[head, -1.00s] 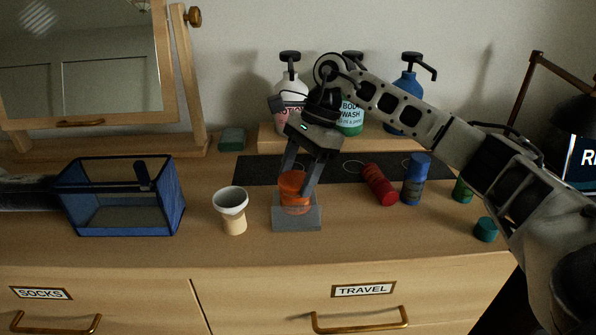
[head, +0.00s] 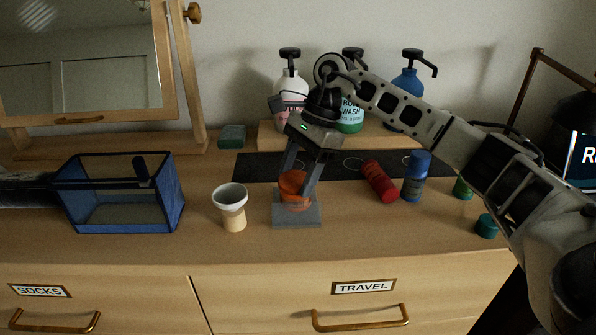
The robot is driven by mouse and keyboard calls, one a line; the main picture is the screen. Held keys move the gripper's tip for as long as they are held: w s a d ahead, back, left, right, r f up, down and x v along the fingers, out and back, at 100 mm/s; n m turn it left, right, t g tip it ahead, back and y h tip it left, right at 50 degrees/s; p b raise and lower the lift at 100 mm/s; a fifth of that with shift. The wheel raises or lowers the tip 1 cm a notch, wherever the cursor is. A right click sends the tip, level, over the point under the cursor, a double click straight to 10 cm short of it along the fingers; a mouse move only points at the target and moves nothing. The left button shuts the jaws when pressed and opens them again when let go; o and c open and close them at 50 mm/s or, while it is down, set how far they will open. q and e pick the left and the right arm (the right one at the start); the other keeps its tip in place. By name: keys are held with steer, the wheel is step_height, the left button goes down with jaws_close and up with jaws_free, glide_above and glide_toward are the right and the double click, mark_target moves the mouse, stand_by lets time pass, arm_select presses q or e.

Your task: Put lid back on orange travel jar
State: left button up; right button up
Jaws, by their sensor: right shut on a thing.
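My right gripper (head: 299,192) points down at the small grey block (head: 311,218) in the middle of the dresser top. It is shut on an orange round piece (head: 293,184), which looks like the lid. A darker orange body (head: 297,205), apparently the jar, shows just below it, upright on the block. The fingers partly cover both, so I cannot tell whether the lid is seated or level. My left gripper is not visible.
A cream cup (head: 232,211) stands left of the block, with a blue mesh case (head: 78,213) further left. A red bottle (head: 378,182) leans or lies at right, near a blue bottle (head: 416,178) and a teal cap (head: 486,226). Pump bottles stand behind. The front strip is clear.

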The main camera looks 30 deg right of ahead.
steer(key=o, duration=1)
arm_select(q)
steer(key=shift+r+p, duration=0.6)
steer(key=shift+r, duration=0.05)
arm_select(e)
steer(key=v, duration=1.6)
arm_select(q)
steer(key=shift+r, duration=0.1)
